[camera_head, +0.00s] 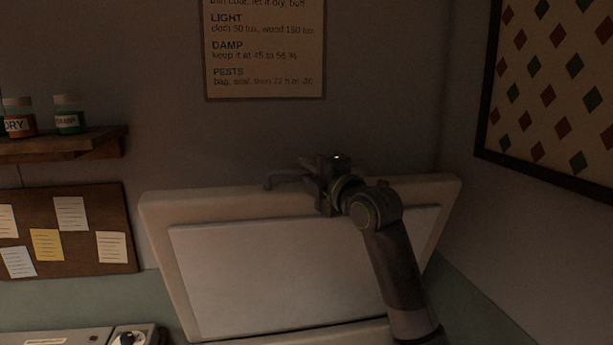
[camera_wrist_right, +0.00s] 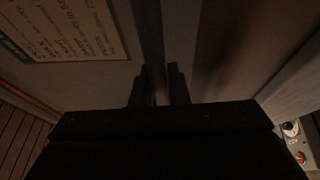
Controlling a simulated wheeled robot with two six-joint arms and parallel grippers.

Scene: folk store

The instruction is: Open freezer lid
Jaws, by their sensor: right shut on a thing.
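The white freezer lid (camera_head: 180,212) stands raised and tilted up against the back in the head view, its pale inner panel (camera_head: 280,280) facing me. My right gripper (camera_head: 300,176) is at the lid's upper edge, shut on the grey handle (camera_head: 270,182) there. My right arm comes up from the lower right, in front of the lid, and covers part of its right side. In the right wrist view my gripper's fingers (camera_wrist_right: 160,88) are close together around a dark bar, and the dim light hides the exact contact. My left gripper is not in view.
A printed notice (camera_head: 265,50) hangs on the wall behind the lid. A shelf with jars (camera_head: 66,120) and a pinboard (camera_head: 70,235) are at left. A framed diamond-pattern textile (camera_head: 550,90) hangs at right. A grey device (camera_head: 80,338) sits at lower left.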

